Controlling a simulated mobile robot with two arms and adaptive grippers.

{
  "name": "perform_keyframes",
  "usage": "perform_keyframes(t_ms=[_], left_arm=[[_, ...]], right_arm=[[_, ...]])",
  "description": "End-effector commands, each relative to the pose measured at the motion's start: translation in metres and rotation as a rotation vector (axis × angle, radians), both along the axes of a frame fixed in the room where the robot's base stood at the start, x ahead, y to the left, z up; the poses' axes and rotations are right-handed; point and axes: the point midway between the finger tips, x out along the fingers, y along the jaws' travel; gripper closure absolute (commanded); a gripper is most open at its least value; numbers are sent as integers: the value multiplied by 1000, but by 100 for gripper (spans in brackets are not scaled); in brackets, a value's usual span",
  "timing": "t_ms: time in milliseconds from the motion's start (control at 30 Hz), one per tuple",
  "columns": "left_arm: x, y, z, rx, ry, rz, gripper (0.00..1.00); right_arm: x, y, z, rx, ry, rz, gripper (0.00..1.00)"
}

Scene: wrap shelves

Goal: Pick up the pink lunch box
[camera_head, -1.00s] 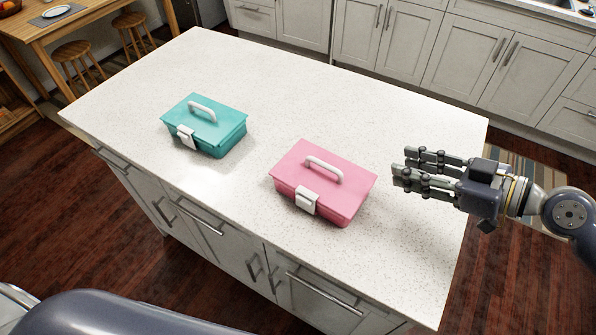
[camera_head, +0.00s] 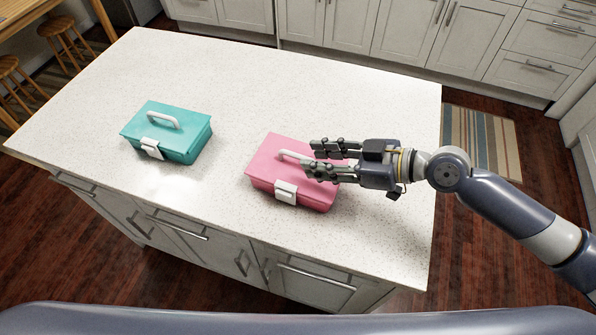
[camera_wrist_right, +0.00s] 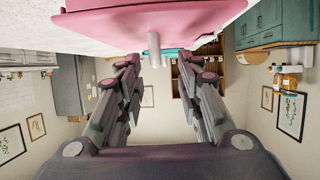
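The pink lunch box (camera_head: 268,165) stands on the white speckled island counter (camera_head: 225,205), with a white handle on its lid and a white latch on its front. My right gripper (camera_head: 312,158) reaches in from the right over the lid, its fingers beside the handle. The fingers are open and apart. In the right wrist view the pink box (camera_wrist_right: 150,22) is at the top, and its white handle (camera_wrist_right: 153,50) lies between the open fingers (camera_wrist_right: 165,68), with no clear contact. My left gripper is not in view.
A teal lunch box (camera_head: 170,130) stands on the counter to the left of the pink one. The counter behind and between the boxes is clear. White cabinets (camera_head: 400,30) line the back, and a striped rug (camera_head: 480,140) lies on the floor at right.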

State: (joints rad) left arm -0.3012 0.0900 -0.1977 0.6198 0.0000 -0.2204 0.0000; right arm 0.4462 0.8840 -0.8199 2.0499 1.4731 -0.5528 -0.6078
Motion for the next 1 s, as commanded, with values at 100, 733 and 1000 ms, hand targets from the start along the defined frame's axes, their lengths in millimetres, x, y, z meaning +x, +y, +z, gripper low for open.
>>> perform_keyframes(t_ms=[100, 733, 1000], left_arm=[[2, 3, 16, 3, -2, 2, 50], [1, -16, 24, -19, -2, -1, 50], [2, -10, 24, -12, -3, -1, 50]], right_arm=[[9, 14, 0, 4, 3, 0, 67], [17, 33, -15, 2, 2, 0, 96], [18, 33, -14, 3, 0, 0, 100]])
